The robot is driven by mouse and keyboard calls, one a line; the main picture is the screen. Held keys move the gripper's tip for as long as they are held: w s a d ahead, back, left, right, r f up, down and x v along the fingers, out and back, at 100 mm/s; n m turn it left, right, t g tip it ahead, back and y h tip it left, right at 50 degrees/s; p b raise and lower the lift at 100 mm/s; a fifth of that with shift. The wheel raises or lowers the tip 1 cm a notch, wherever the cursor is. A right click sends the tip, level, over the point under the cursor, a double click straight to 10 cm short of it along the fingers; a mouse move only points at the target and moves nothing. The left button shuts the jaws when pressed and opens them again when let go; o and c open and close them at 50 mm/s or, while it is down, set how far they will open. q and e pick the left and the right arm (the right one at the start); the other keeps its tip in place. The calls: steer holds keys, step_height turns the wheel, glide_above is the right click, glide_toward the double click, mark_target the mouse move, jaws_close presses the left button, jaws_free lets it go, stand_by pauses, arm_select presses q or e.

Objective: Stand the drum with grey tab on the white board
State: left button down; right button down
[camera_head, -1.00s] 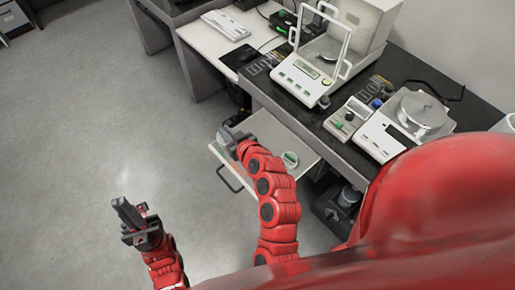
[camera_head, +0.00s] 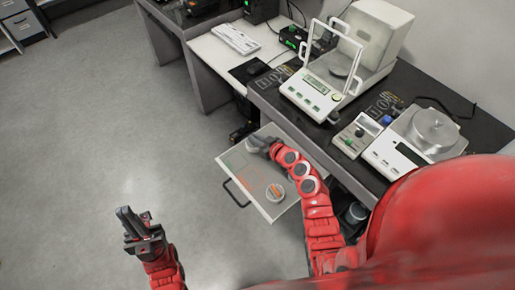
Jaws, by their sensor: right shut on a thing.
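The white board (camera_head: 278,211) is a pale panel with a dark handle, beside the black bench. I cannot make out whether this is the drum with grey tab.
A white table with a keyboard (camera_head: 235,38) stands behind.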

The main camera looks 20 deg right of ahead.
steer(key=shift+f, duration=2.2)
steer(key=shift+b, duration=0.35)
steer(key=shift+f, duration=0.15)
steer(key=c, duration=1)
jaws_free()
